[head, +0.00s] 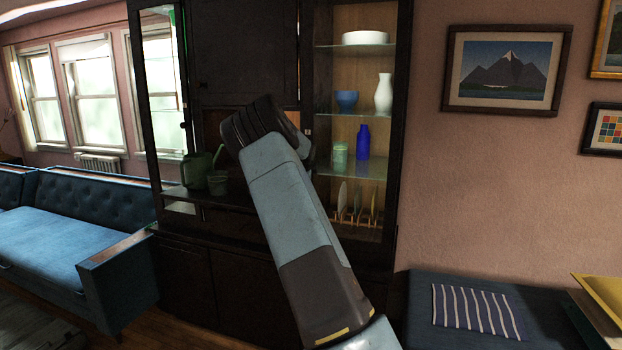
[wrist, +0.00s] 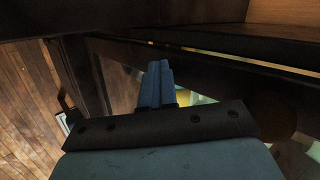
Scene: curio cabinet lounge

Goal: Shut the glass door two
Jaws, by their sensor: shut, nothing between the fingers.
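A dark wood cabinet (head: 245,50) stands against the wall in the head view. At its left is a tall glass door (head: 160,85) in a dark frame, which looks swung outward. The right section (head: 403,100) has a dark frame around lit shelves; I cannot tell whether glass covers it. Neither door carries a visible number. My gripper's blue fingers (wrist: 158,82) are together and empty in the wrist view, close to dark wood members (wrist: 205,52). Contact is unclear. In the head view my forearm crosses the cabinet's middle and my fingers are hidden.
The right shelves hold a white vase (head: 383,93), a blue bottle (head: 362,142) and upright plates (head: 358,203). A green watering can (head: 197,170) stands on the middle counter. A blue sofa (head: 70,240) is at left; a blue bench (head: 420,300) is at right.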

